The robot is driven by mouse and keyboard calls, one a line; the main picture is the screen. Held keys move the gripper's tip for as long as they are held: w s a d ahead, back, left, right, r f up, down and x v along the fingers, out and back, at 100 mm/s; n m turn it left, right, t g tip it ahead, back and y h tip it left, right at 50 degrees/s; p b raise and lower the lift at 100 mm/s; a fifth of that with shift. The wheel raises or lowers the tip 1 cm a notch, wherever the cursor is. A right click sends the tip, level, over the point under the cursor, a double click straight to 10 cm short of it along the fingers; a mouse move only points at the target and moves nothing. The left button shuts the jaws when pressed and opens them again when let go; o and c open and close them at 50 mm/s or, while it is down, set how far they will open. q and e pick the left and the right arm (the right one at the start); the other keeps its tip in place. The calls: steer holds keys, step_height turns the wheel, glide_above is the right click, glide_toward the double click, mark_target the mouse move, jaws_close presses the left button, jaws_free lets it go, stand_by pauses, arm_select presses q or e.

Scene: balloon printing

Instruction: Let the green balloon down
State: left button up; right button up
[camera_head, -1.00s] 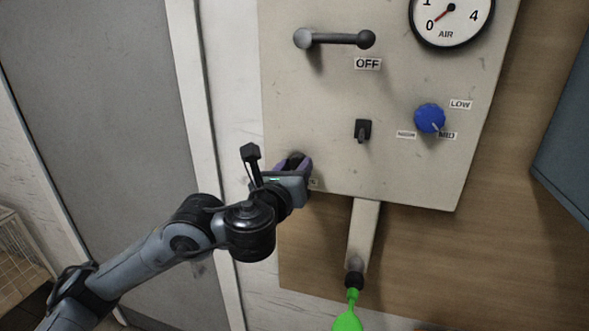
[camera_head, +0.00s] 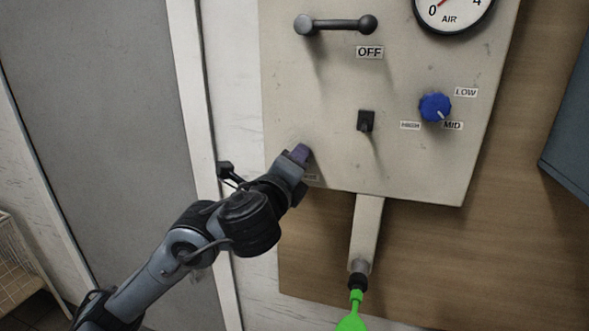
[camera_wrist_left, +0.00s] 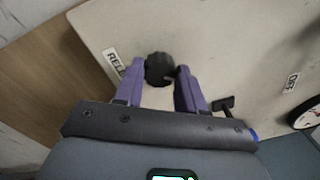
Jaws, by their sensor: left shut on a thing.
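The green balloon (camera_head: 351,323) hangs from a black-tipped nozzle (camera_head: 358,267) below the panel; only its neck and top show at the bottom edge of the head view. My left gripper (camera_head: 299,154) is at the panel's lower left corner. In the left wrist view, its purple fingers (camera_wrist_left: 160,67) are shut on a dark round knob (camera_wrist_left: 159,70), one finger on each side. A partly covered label reading "REL" (camera_wrist_left: 114,62) is beside the knob. The knob is hidden behind the gripper in the head view. My right gripper is not in view.
The beige panel (camera_head: 410,165) carries a lever (camera_head: 336,24) above an "OFF" label, a small black switch (camera_head: 366,121), a blue dial (camera_head: 435,107) marked LOW, MID and HIGH, and an AIR gauge (camera_head: 452,8). A wire basket (camera_head: 18,262) stands at lower left.

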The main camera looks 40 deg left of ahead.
arm_select(q)
steer(key=shift+f+n+b, duration=0.1)
steer(key=shift+n+b, duration=1.85)
steer(key=shift+n, duration=1.95)
steer(key=o, duration=1.1)
steer(key=shift+c, duration=0.2)
steer(key=shift+s+d, duration=0.1)
steer(key=v, duration=1)
steer(key=shift+s+d, duration=0.15)
steer(key=shift+s, duration=0.15)
